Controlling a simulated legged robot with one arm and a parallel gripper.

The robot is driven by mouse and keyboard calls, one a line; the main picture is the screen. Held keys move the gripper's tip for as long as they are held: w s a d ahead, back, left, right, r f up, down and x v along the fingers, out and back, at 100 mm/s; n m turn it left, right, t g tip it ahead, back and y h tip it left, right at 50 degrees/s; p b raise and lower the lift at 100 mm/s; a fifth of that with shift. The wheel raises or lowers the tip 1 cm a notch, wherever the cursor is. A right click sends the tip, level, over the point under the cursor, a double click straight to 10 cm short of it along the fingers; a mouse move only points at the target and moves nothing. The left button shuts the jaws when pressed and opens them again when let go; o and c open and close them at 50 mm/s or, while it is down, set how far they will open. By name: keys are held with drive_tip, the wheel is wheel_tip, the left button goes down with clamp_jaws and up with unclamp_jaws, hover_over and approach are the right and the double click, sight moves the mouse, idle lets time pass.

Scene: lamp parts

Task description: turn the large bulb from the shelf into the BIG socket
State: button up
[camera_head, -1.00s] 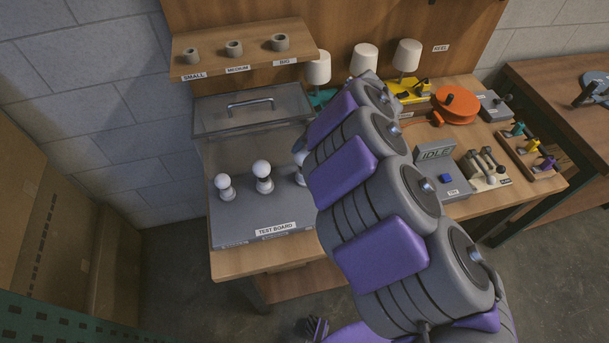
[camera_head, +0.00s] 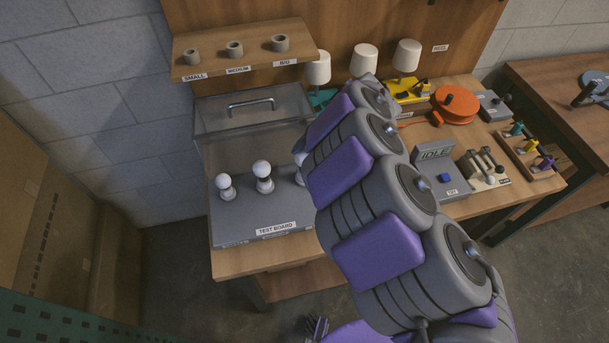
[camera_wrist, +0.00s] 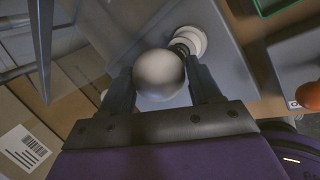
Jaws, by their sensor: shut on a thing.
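The large bulb (camera_wrist: 158,74), a pale round globe, sits between the two fingers of my gripper (camera_wrist: 158,80) in the wrist view. The gripper is shut on it. A dark neck runs from the globe toward the white round BIG socket (camera_wrist: 197,38) on the grey board. The neck meets or overlaps the socket ring; I cannot tell how deep it sits.
The test board (camera_head: 235,226) carries two other bulbs, the left bulb (camera_head: 224,183) and the middle bulb (camera_head: 262,168), upright in sockets. The wooden shelf (camera_head: 215,65) above holds three grey cups.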

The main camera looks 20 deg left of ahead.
drive_tip(key=shift+f, duration=0.45)
idle(0.9)
drive_tip(key=shift+o, duration=1.4)
drive_tip(key=shift+c, duration=1.4)
drive_tip(key=shift+s+d+f+p, duration=0.15)
drive_tip(key=shift+f+p, duration=0.15)
drive_tip(key=shift+p, duration=0.2)
drive_tip(key=shift+s+r+m+t+p, duration=0.15)
drive_tip(key=shift+m+t+p, duration=0.45)
drive_tip(key=shift+m+p, duration=0.6)
drive_tip(key=shift+s+m+t+h+p, duration=0.1)
drive_tip(key=shift+m+t+h+p, duration=0.3)
drive_tip(key=shift+m+p, duration=0.55)
drive_tip(key=shift+m+t+h+p, duration=0.2)
drive_tip(key=shift+m+t+p, duration=0.35)
drive_tip(key=shift+m, duration=0.7)
